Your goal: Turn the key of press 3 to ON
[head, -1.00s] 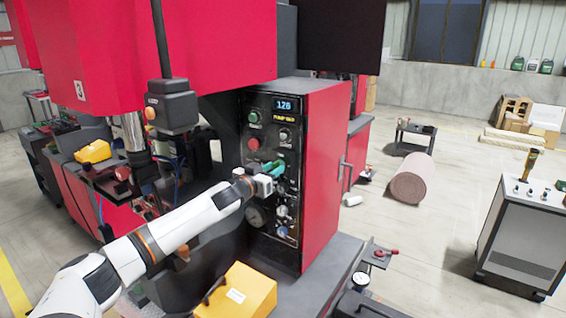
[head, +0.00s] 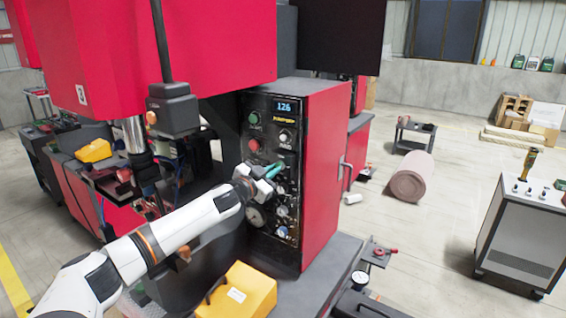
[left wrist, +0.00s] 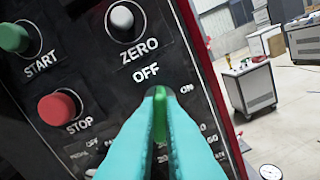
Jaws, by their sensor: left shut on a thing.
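The control panel of the press (head: 272,130) is black, set in a red cabinet, with a lit display. The green key (left wrist: 159,115) is on this panel, in the left wrist view below the OFF and ON labels. Its upper end points between OFF and ON. My left gripper (head: 275,169) has teal fingers, and in the left wrist view its fingertips (left wrist: 160,100) are shut on the key from both sides. In the head view the fingers hide the key. My right gripper is not in view.
The red STOP button (left wrist: 59,108), green START button (left wrist: 14,38) and grey ZERO button (left wrist: 126,20) sit close to the key. A yellow case (head: 250,289) lies below the panel.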

